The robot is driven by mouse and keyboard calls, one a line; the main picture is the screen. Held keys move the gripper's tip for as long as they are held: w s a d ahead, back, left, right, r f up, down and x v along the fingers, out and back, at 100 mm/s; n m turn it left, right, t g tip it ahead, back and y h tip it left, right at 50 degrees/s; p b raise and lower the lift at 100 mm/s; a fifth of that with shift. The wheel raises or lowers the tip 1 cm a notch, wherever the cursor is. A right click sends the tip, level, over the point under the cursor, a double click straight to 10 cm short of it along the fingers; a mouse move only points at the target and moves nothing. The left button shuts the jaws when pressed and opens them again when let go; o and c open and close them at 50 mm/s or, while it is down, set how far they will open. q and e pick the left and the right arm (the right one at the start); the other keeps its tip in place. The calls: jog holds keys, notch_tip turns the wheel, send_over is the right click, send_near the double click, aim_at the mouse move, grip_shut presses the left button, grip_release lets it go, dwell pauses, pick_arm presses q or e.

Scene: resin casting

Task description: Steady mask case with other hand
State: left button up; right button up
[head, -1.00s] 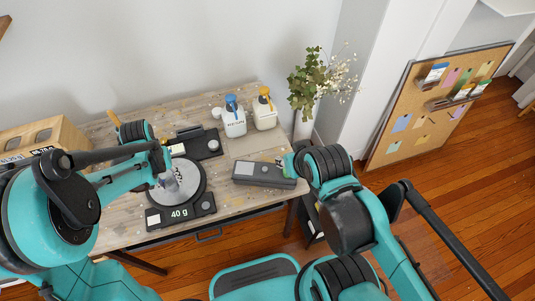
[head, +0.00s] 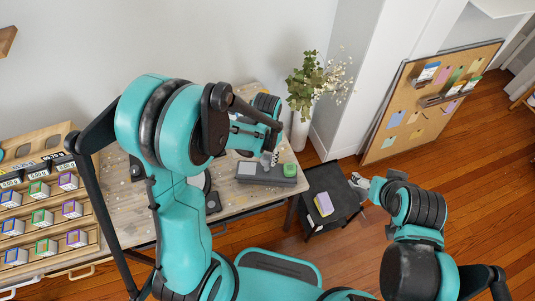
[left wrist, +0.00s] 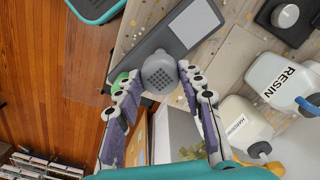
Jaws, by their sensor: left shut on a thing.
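A long dark grey case (head: 252,181) with a light grey panel lies on the wooden table's right end. I cannot tell whether it is the mask case. A green block (head: 290,170) sits at its right end. My left gripper (head: 272,153) is over the case, shut on a grey round perforated piece (left wrist: 159,73), which shows between its fingertips in the left wrist view. Whether that piece touches the case is unclear. My right gripper (head: 358,182) is off the table, beside a black stand (head: 328,182); its finger opening is too small to judge.
A resin bottle (left wrist: 282,82) and a hardener bottle (left wrist: 240,122) stand near the case. A vase of flowers (head: 299,132) is behind. A rack of small boxes (head: 88,218) stands at left.

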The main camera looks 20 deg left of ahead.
pick_arm(q)
jog(key=b, duration=0.4)
send_over(267, 169)
notch_tip(267, 169, down, 4)
jog(key=shift+a+f, duration=0.1)
dwell(0.5)
jog(key=shift+b, duration=0.3)
jog(key=shift+f+b, duration=0.8)
jog(key=shift+b, duration=0.05)
dwell(0.5)
jog(key=o, duration=1.1)
jog(key=shift+o, duration=0.2)
jog(key=shift+r, duration=0.1)
